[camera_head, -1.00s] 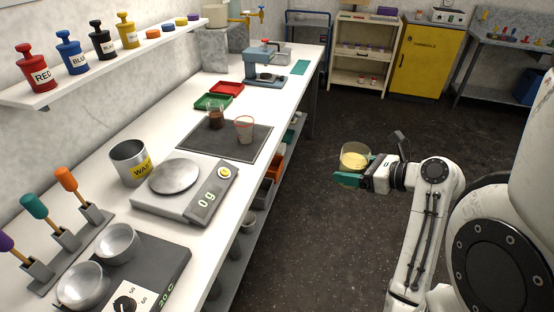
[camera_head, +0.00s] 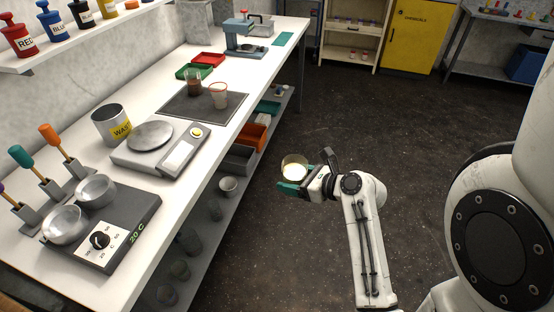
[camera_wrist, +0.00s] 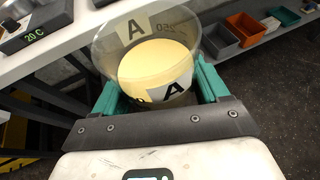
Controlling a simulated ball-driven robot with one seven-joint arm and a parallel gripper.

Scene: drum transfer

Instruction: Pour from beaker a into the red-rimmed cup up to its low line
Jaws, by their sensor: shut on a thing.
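My gripper (camera_head: 293,187) is shut on beaker A (camera_head: 294,170), a clear beaker of pale yellow liquid. In the wrist view the beaker (camera_wrist: 154,66), marked "A" and "250", sits between the teal fingers of my gripper (camera_wrist: 158,98). The beaker is held over the floor, to the right of the bench and apart from it. The red-rimmed cup (camera_head: 219,97) stands upright on the dark mat (camera_head: 234,112) on the bench. Its low line is too small to make out.
The white bench (camera_head: 150,95) runs along the left. A scale (camera_head: 165,152), the waste pot (camera_head: 111,125) and a hot plate with two metal bowls (camera_head: 120,220) stand nearer than the mat. Red and green trays (camera_head: 193,72) lie behind it. Bins (camera_head: 250,137) sit under the bench. The floor is clear.

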